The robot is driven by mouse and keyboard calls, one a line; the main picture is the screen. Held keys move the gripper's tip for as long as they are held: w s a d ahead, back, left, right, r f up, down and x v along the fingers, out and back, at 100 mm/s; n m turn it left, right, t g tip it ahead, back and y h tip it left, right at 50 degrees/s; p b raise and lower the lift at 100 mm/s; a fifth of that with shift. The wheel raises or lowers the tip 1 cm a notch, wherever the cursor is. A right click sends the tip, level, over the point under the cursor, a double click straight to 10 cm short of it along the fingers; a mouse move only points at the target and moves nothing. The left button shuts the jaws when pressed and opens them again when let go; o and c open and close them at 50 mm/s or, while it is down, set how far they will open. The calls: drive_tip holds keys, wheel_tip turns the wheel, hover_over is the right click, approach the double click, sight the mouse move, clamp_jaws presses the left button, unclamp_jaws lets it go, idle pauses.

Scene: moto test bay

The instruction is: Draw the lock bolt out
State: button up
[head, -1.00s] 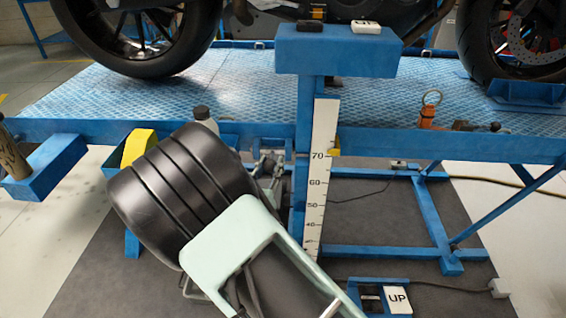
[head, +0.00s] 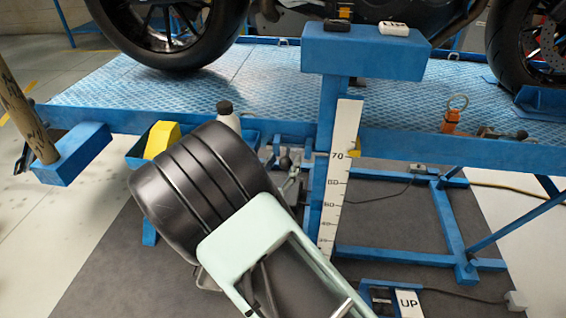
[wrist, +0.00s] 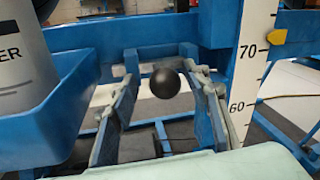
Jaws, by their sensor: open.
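A round black knob (wrist: 165,82), apparently the head of the lock bolt, faces me in the wrist view. Its shaft is hidden behind it. My gripper (wrist: 158,98) is open, with one finger on each side of the knob and visible gaps between. I cannot tell how deep the knob sits between the fingers. In the head view the knob (head: 285,163) is small, below the platform edge and left of the blue post. There my own arm hides much of the gripper.
A blue tray (wrist: 62,120) with a labelled grey container (wrist: 25,60) is close on the left. The white scale (head: 345,160) with a yellow pointer stands close on the right. A blue lift platform (head: 240,90) carries a motorcycle above. An orange ringed piece (head: 452,120) lies on the platform.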

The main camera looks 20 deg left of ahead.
drive_tip(key=s, duration=1.1)
drive_tip(key=shift+s+d, duration=0.2)
